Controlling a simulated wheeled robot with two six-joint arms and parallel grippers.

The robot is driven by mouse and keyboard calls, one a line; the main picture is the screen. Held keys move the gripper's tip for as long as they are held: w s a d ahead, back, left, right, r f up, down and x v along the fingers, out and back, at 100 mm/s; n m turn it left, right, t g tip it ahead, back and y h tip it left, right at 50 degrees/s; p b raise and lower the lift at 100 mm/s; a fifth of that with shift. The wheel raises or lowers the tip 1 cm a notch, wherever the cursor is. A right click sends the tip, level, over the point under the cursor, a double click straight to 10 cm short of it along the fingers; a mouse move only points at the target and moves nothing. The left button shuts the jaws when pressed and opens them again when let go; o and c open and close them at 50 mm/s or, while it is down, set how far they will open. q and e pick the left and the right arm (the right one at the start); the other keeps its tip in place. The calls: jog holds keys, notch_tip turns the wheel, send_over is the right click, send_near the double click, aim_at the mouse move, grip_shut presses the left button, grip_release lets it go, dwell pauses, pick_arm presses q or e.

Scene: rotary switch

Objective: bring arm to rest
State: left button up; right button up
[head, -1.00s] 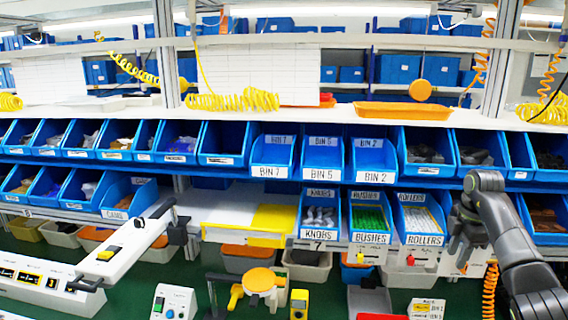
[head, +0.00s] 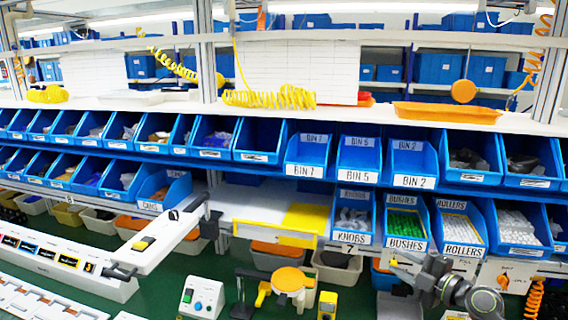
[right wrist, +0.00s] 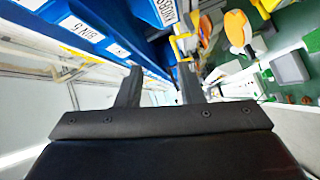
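My right gripper (head: 408,275) is low at the bottom right of the head view, in front of the bushes bin (head: 405,243) and rollers bin (head: 461,248). My dark right arm reaches in from the lower right edge. In the right wrist view the two dark fingers of this gripper (right wrist: 162,72) stand apart with nothing held between them. My left gripper does not show in either current view. A small control box (head: 202,297) with a green button and a blue knob stands low in the middle left.
Blue bins fill two shelf rows, with the knobs bin (head: 352,238) left of the bushes. A white machine (head: 75,268) stands at the left, with a white beam (head: 158,243) sticking out. An orange round-topped object (head: 291,280) and a yellow box (head: 327,305) stand at the bottom centre.

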jog(key=s+d+m+t+h, duration=0.5)
jog(key=s+m+t+h, duration=0.3)
jog(key=m, duration=0.4)
jog(key=s+d+f+m+g+h, duration=0.5)
jog(key=s+f+m+g+h, duration=0.3)
jog(key=s, duration=0.4)
jog(key=s+a+f+m+g+y, duration=0.1)
jog(key=s+a+f+g, duration=0.25)
jog(key=s, duration=0.45)
jog(key=s+a+f+g+y, duration=0.2)
jog(key=s+f+g, duration=0.15)
jog(key=s, duration=0.35)
jog(key=s+a+f+m+g+y, duration=0.1)
jog(key=s+a+f+g, duration=0.25)
jog(key=s, duration=0.45)
notch_tip(320, 180, down, 32)
jog(key=d+g+b, duration=0.1)
jog(key=d+b, duration=0.1)
jog(key=b, duration=0.4)
jog(key=s+f+b, duration=0.2)
jog(key=s+f, duration=0.5)
jog(key=f, duration=0.3)
jog(key=s+a+f+g+y+b, duration=0.1)
jog(key=s+f+b, duration=0.2)
jog(key=s+f, duration=0.5)
notch_tip(320, 180, down, 3)
jog(key=shift+s, duration=0.25)
